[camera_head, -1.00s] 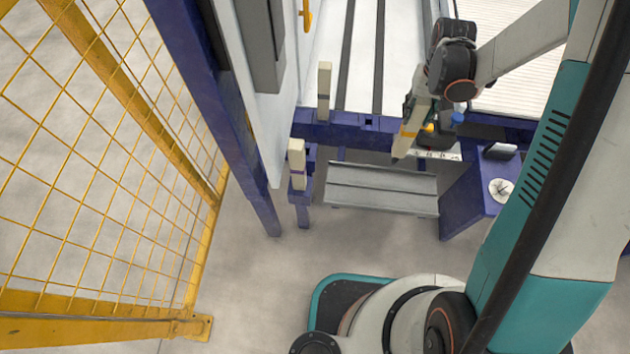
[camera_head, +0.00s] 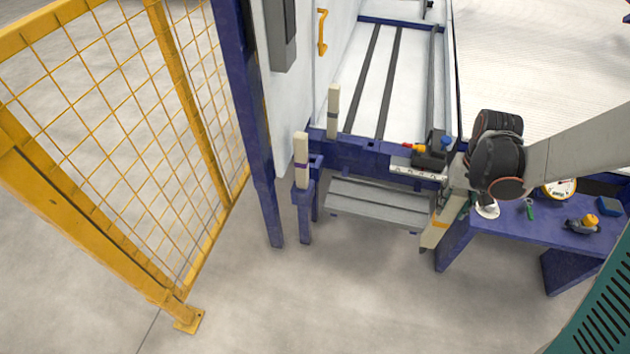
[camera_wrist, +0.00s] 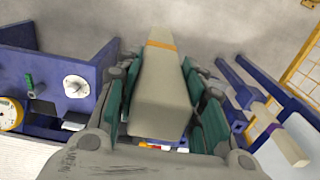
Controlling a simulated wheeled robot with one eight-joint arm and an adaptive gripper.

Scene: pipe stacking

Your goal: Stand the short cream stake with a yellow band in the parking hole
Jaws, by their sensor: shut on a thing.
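My gripper (camera_head: 455,197) is shut on the short cream stake (camera_head: 432,237) with a yellow band. The stake hangs slightly tilted, just right of the grey step, near the left end of the blue table. In the wrist view the stake (camera_wrist: 160,92) lies between the green finger pads, its banded end pointing away from the palm. A small dark spot on the blue beam (camera_head: 345,148) may be a hole; I cannot tell whether it is the parking hole. A cream stake with a purple band (camera_head: 301,160) and one with a grey band (camera_head: 333,112) stand upright to the left.
The grey step (camera_head: 372,203) lies before the beam. The blue table (camera_head: 520,228) at right carries a gauge (camera_head: 561,188), a white disc (camera_head: 487,211) and small tools. A yellow mesh fence (camera_head: 110,80) and blue post (camera_head: 262,190) bound the left. The front floor is clear.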

